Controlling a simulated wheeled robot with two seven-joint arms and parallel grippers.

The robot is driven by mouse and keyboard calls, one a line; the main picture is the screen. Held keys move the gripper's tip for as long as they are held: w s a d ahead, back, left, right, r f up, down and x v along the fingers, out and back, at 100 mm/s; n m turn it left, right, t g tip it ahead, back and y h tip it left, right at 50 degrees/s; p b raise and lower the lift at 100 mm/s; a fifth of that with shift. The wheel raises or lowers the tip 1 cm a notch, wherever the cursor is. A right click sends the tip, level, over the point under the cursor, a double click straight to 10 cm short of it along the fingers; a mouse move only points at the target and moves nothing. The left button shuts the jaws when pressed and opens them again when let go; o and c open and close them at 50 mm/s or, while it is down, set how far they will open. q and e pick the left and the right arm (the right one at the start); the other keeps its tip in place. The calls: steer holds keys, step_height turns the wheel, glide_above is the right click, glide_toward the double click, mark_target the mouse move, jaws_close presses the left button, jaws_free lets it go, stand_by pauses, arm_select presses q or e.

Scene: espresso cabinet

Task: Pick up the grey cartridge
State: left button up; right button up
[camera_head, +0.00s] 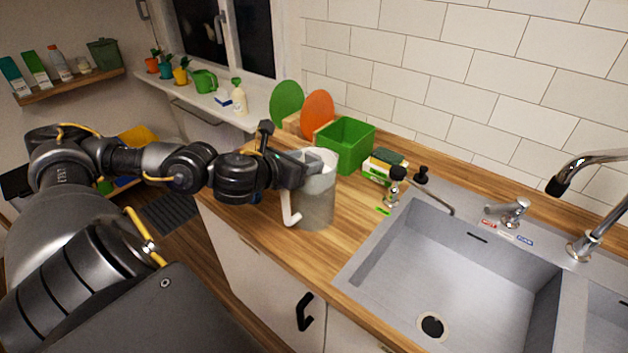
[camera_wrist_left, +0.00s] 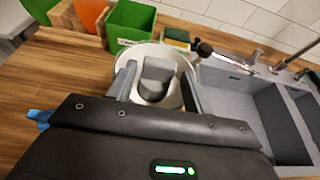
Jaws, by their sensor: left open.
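The grey cartridge (camera_wrist_left: 157,72) shows in the left wrist view, a blocky grey piece in the mouth of a white-rimmed jug (camera_wrist_left: 172,49). In the head view the jug (camera_head: 317,204) stands upright on the wooden counter, with a white handle at its lower left; the cartridge cannot be made out there. My left gripper (camera_head: 316,163) is over the jug's top. In the left wrist view its open fingers (camera_wrist_left: 158,88) lie on either side of the cartridge. Whether they touch it, I cannot tell. My right gripper is not in view.
A green bin (camera_head: 345,146) stands just behind the jug, with green (camera_head: 286,103) and orange (camera_head: 318,112) round boards beside it. A sponge box (camera_head: 383,167) and a small bottle (camera_head: 394,187) are to the right. The sink (camera_head: 440,270) lies right of the jug.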

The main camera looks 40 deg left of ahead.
mark_target(311, 159)
arm_select(q)
steer(key=p+x, duration=0.1)
steer(key=x, duration=0.2)
steer(key=shift+a, duration=0.1)
steer(key=shift+w+f+p, duration=0.2)
steer(key=shift+w+p, duration=0.1)
steer(key=shift+w, duration=0.1)
steer(key=c, duration=0.8)
steer(key=shift+r, duration=0.1)
step_height(311, 159, up, 10)
steer(key=p, duration=0.6)
